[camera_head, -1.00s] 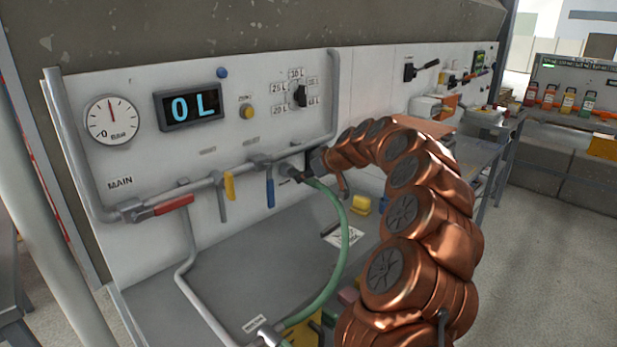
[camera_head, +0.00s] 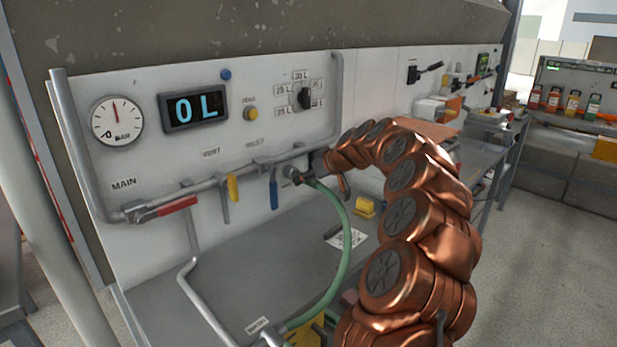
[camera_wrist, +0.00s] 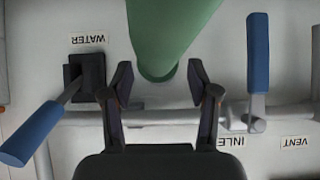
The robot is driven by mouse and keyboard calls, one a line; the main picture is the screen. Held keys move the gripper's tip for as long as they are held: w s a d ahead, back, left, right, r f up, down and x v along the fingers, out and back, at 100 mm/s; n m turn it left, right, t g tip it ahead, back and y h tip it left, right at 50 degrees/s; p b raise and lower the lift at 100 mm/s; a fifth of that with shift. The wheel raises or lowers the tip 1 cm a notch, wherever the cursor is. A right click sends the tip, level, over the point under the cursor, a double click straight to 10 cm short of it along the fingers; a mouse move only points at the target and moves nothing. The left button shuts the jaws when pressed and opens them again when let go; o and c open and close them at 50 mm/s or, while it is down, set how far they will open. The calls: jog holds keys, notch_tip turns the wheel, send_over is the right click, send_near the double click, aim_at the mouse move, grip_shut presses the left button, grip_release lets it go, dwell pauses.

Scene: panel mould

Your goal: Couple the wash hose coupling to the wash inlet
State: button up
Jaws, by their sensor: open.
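My gripper (camera_head: 307,177) is at the panel, at the right end of the grey pipe. In the wrist view my gripper (camera_wrist: 160,80) is open, with one finger on each side of the green hose (camera_wrist: 165,35) and gaps between. The green hose (camera_head: 347,240) curves from the pipe end down to the bench. Its upper end sits against a grey fitting (camera_head: 290,172) at the pipe end, apparently the coupling at the wash inlet. The coupling and inlet are mostly hidden by hose and fingers, so I cannot tell how fully they are joined.
A blue lever (camera_head: 273,190), a yellow lever (camera_head: 232,187) and a red lever (camera_head: 165,209) line the pipe to the left. In the wrist view a blue lever (camera_wrist: 258,60) is close right, another (camera_wrist: 30,132) at left. A yellow block (camera_head: 365,206) lies on the bench.

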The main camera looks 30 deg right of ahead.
jog(key=v, duration=1.2)
jog(key=shift+w, duration=0.1)
jog(key=s+a+n+g+y+p, duration=0.15)
jog(key=s+a, duration=0.25)
jog(key=a, duration=0.5)
jog(key=s+a+g+p, duration=0.15)
jog(key=s+a, duration=0.25)
jog(key=a, duration=0.5)
jog(key=s+a+g+p, duration=0.1)
jog(key=s+a+g, duration=0.3)
jog(key=a, duration=0.5)
jog(key=s+a+f+m+g+h+p, duration=0.1)
jog(key=s+f, duration=0.3)
jog(key=s, duration=1.1)
jog(key=s+a+f+m+g+h+p, duration=0.1)
jog(key=s+f+m+g+h+p, duration=0.1)
jog(key=s, duration=1.3)
notch_tip(320, 180, down, 3)
jog(key=shift+s+a+r+m+g+h+p, duration=0.2)
jog(key=shift+m+g+h+p, duration=0.3)
jog(key=shift+g, duration=0.5)
